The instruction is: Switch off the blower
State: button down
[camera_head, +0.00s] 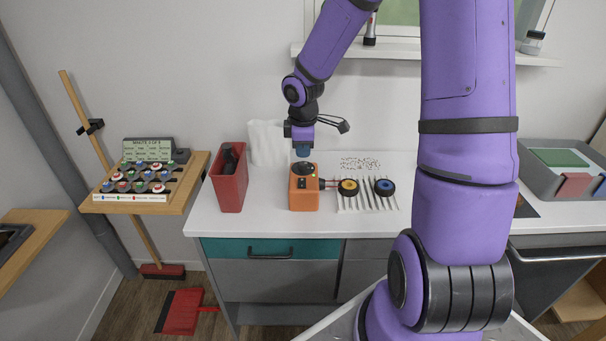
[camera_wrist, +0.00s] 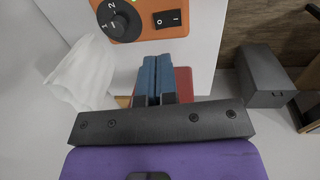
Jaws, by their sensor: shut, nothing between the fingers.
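The orange blower (camera_head: 304,198) stands on the white counter, left of the middle. In the wrist view its orange face (camera_wrist: 146,34) shows a black dial (camera_wrist: 120,22) with numbers and a black rocker switch (camera_wrist: 168,18) marked O and I. A bit of green light (camera_wrist: 133,1) shows at the top edge. I cannot tell which side of the rocker is pressed. My gripper (camera_head: 303,152) is just above the blower, pointing down. Its blue fingers (camera_wrist: 157,66) are shut and empty, below the rocker in the wrist picture. I cannot see any contact.
A red bin (camera_head: 231,184) with dark things in it stands left of the blower. A crumpled white bag (camera_head: 267,142) is behind. Yellow and blue wheels (camera_head: 348,187) lie on a ribbed rack to the right.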

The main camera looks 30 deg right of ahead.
aim_at(303, 183)
jog(key=f, duration=0.6)
jog(key=w+f, duration=0.1)
jog(key=f, duration=0.2)
jog(key=shift+d+f, duration=0.1)
jog(key=shift+d, duration=0.2)
jog(key=shift+f, duration=0.15)
jog(key=shift+s+a, duration=0.1)
jog(key=shift+s, duration=0.1)
jog(key=shift+s+a+r, duration=0.2)
jog(key=shift+s+a, duration=0.1)
jog(key=shift+s, duration=0.15)
jog(key=shift+r, duration=0.1)
